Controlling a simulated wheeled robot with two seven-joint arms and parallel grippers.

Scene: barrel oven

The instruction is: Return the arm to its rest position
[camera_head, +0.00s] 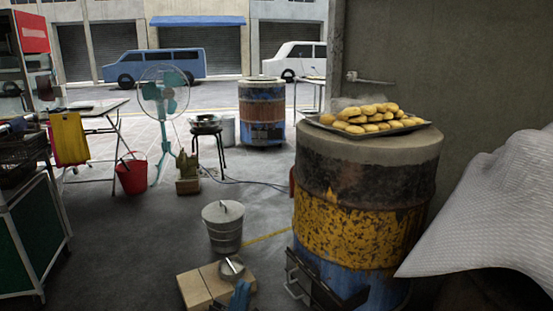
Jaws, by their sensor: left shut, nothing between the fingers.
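Only a small dark tip of my left gripper (219,306) seems to show at the bottom edge, in front of the cardboard box (200,287). It is shut and holds nothing. The rest of that arm is out of the picture or cannot be told apart. It is well to the left of the barrel oven (360,225) and below the lidded metal bin (223,230). My right gripper does not show.
A tray of round breads (370,117) sits on the barrel's top. Its dark lower door (320,287) juts out near the bottom edge. A pale cloth (490,215) fills the right side. A cart (35,235) stands at left. Floor is clear between cart and bin.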

